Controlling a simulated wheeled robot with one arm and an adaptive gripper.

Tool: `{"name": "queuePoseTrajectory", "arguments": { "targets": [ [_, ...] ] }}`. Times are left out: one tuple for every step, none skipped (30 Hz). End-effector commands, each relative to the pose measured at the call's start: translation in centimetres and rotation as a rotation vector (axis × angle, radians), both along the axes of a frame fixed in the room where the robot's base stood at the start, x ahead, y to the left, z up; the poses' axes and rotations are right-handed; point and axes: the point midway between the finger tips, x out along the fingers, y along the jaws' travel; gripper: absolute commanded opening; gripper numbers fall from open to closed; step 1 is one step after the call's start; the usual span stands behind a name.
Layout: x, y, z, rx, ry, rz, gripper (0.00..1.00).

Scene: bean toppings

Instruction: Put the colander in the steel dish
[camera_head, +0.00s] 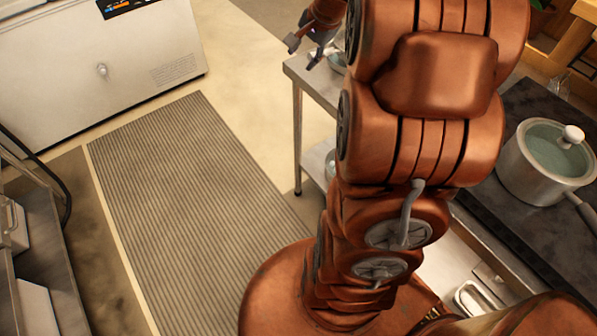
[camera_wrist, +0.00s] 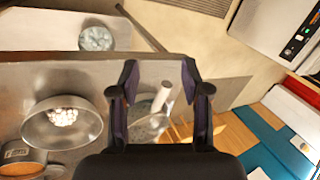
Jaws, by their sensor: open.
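My gripper (camera_wrist: 160,75) is open and empty, its two dark fingers apart above the edge of the steel table. It also shows at the top of the head view (camera_head: 303,52). A wide steel dish (camera_wrist: 38,127) with white pieces in it stands on the table, left of the fingers in the wrist view. A round, see-through vessel (camera_wrist: 150,130) with a pale handle-like rod lies below and between the fingers, partly hidden by my gripper. A round bowl-like thing (camera_wrist: 96,38) shows beyond the table edge at upper left. I cannot tell which of these is the colander.
A metal cup with orange contents (camera_wrist: 20,158) stands at the lower left of the table. A lidded pot (camera_head: 540,165) sits on the dark hob at right. A striped mat (camera_head: 180,190) covers open floor, with a white freezer (camera_head: 100,70) behind it.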

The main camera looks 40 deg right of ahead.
Motion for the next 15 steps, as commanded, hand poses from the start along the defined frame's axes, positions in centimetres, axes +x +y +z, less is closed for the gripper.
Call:
{"name": "queuePoseTrajectory", "arguments": {
  "targets": [
    [-0.8, 3.2, 0.0, -0.01, 0.026, 0.087, 0.47],
    [-1.4, 4.8, 0.0, -0.018, 0.043, 0.14, 0.47],
    [-2.4, 6.9, -0.2, -0.026, 0.067, 0.206, 0.47],
    [-3.2, 8.4, -0.4, -0.033, 0.085, 0.258, 0.47],
    [-4.0, 9.8, -0.5, -0.041, 0.102, 0.307, 0.47],
    [-5.1, 11.5, -0.5, -0.054, 0.122, 0.374, 0.47],
    [-6.1, 12.8, -0.7, -0.061, 0.14, 0.424, 0.47],
    [-7.2, 14.0, -0.9, -0.066, 0.16, 0.475, 0.47],
    [-8.6, 15.5, -1.1, -0.077, 0.183, 0.542, 0.47],
    [-9.7, 16.6, -1.2, -0.086, 0.197, 0.591, 0.47],
    [-10.7, 17.5, -1.4, -0.097, 0.214, 0.64, 0.47],
    [-12.2, 18.7, -1.6, -0.107, 0.236, 0.705, 0.47],
    [-13.5, 19.5, -1.8, -0.117, 0.253, 0.755, 0.47],
    [-14.8, 20.2, -1.9, -0.125, 0.271, 0.804, 0.47],
    [-16.4, 21.1, -2.2, -0.137, 0.294, 0.869, 0.47]
  ]
}}
